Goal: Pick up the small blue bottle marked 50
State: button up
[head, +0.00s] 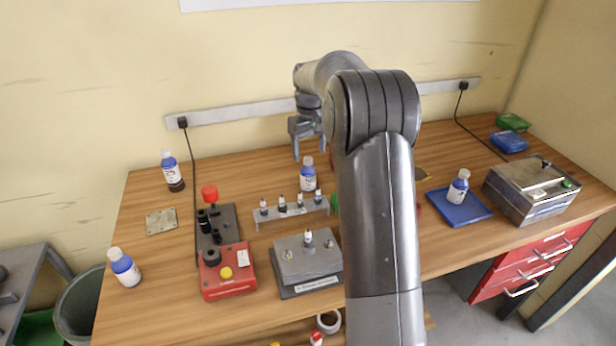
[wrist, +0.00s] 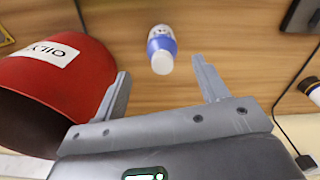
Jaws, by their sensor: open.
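Several small white-capped bottles with blue-and-white labels stand on the bench in the head view. One is behind the small rack (head: 308,174), one at the back left (head: 172,171), one at the front left (head: 125,268), and one on a blue mat (head: 459,187). I cannot read which is marked 50. My gripper (head: 308,150) is open and empty, above and close to the bottle behind the rack. In the wrist view a bottle (wrist: 161,48) shows beyond and between my open fingers (wrist: 163,88), not touching them; it appears to be that same one.
A red bin marked OILY (wrist: 50,85) stands close beside my gripper in the wrist view. A grey rack (head: 290,212) of small vials, a grey block (head: 306,262) and a red control box (head: 226,271) are in front. My arm hides part of the bench.

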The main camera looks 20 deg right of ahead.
aim_at(308, 167)
jog(key=f, duration=0.7)
jog(key=shift+w+a+f, duration=0.1)
jog(key=shift+w+a, duration=0.05)
jog(key=shift+w, duration=0.1)
jog(key=shift+c, duration=0.4)
jog(key=c, duration=1)
